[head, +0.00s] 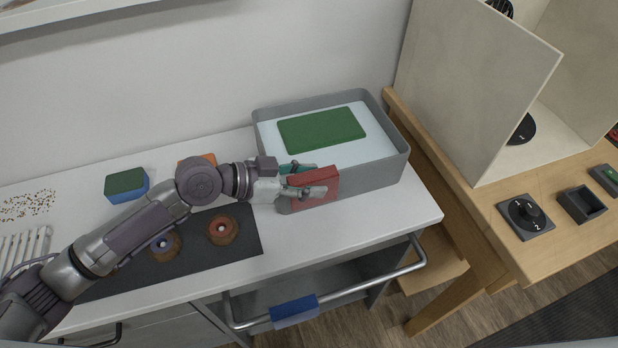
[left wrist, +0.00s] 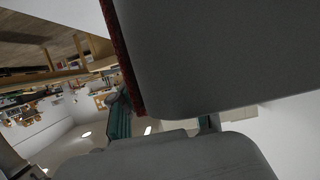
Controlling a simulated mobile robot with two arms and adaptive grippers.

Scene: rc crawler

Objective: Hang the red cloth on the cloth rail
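The red cloth (head: 322,183) looks like a thick, stiff slab with a greyish side, upright or tilted in front of the grey tub. My left gripper (head: 302,180) has one finger across its near face and the other by its far side, and appears shut on it. In the left wrist view a red edge (left wrist: 122,55) runs along a large grey surface close to the camera, beside a teal pad (left wrist: 120,120). The cloth rail (head: 375,281) is a metal bar along the counter's front, with a blue cloth (head: 295,311) over it. My right gripper is out of view.
The grey tub (head: 385,172) holds pale liquid and a green slab (head: 322,129). Left on the white counter (head: 375,222) are a green-and-blue sponge (head: 126,184), a dark mat (head: 245,240) with brown round things and a white rack (head: 25,247). A wooden table (head: 560,240) stands right.

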